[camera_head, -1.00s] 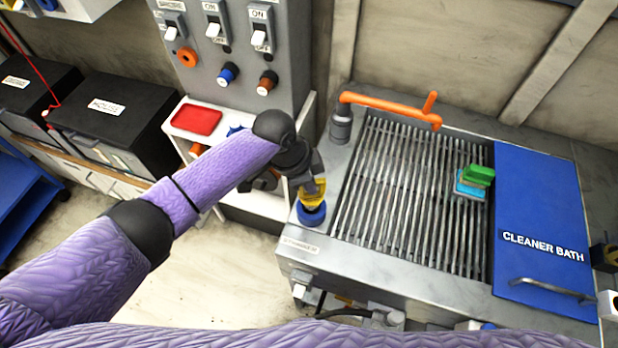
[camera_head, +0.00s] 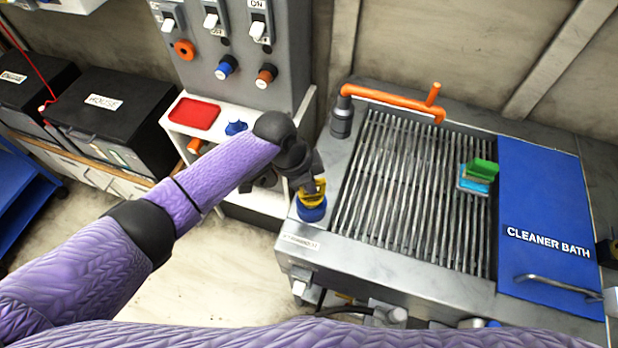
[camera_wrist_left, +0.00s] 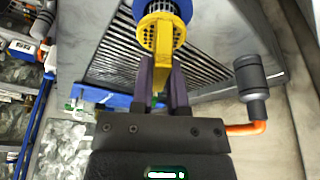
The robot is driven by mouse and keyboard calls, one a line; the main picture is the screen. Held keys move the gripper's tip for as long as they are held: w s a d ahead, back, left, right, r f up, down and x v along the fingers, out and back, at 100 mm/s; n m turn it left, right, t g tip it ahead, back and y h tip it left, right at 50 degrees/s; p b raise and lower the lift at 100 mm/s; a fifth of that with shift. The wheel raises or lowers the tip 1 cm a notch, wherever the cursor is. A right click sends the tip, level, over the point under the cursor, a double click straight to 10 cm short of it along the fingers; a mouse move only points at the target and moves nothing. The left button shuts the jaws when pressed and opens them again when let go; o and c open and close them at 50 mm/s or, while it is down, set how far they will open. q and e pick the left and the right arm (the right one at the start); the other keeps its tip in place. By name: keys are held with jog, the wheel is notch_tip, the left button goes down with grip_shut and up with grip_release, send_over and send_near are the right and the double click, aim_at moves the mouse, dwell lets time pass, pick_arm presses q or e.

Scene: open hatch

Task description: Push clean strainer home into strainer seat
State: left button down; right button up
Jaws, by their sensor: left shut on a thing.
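My right gripper is out of view.
A slatted grate (camera_head: 400,190) lies right of the seat, with a green and blue block (camera_head: 478,176) on it. An orange pipe (camera_head: 395,101) runs behind. The blue cleaner bath lid (camera_head: 545,220) is farther right. A switch panel (camera_head: 235,55) stands at the back left.

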pick_arm(q)
jog(key=shift+f+b, duration=0.3)
jog(key=shift+f, duration=0.2)
jog(key=shift+f, duration=0.1)
jog(key=shift+f+b, duration=0.4)
jog(key=shift+f, duration=0.1)
jog(key=shift+f, duration=0.2)
jog(key=c, duration=0.7)
grip_release()
jog(key=shift+o, duration=0.7)
jog(key=p+v, duration=0.2)
jog(key=v, duration=0.8)
